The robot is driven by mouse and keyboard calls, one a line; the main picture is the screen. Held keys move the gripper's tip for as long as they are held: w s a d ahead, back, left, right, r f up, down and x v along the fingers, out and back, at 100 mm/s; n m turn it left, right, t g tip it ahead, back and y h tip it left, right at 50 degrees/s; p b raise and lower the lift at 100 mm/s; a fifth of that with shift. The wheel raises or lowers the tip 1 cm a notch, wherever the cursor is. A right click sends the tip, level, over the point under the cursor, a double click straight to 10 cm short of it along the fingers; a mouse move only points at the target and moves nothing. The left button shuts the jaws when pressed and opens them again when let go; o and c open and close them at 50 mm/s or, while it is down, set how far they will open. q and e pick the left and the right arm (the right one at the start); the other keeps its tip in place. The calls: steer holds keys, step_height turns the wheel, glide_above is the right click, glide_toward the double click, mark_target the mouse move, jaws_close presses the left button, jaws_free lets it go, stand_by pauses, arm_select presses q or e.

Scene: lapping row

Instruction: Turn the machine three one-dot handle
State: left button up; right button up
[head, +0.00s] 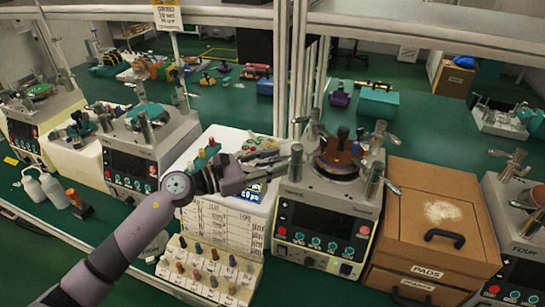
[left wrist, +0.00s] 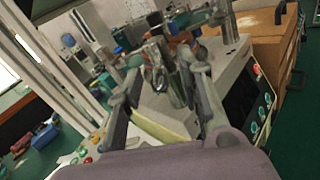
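Machine three (head: 330,205) is a pale lapping machine with a dark control panel and a brown round plate (head: 340,158) on top. Metal handles stand around the plate: a left one (head: 297,158), a front right one (head: 374,182), and others behind. I cannot make out dots on any of them. My left gripper (head: 288,157) reaches in from the left, its fingertips close to the left handle. In the left wrist view its fingers (left wrist: 165,75) are spread apart, with shiny metal handle parts (left wrist: 155,72) between or just beyond the tips. Contact cannot be told. My right gripper is out of view.
A wooden cabinet (head: 425,215) with drawers stands right of machine three, and machine four (head: 520,235) beyond it. A rack of small coloured-top pegs (head: 207,270) and a printed chart (head: 222,225) sit below my left arm. A frame post (head: 299,70) rises behind.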

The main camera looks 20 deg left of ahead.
arm_select(q)
steer(key=shift+c, duration=0.3)
jaws_close()
stand_by(0.6)
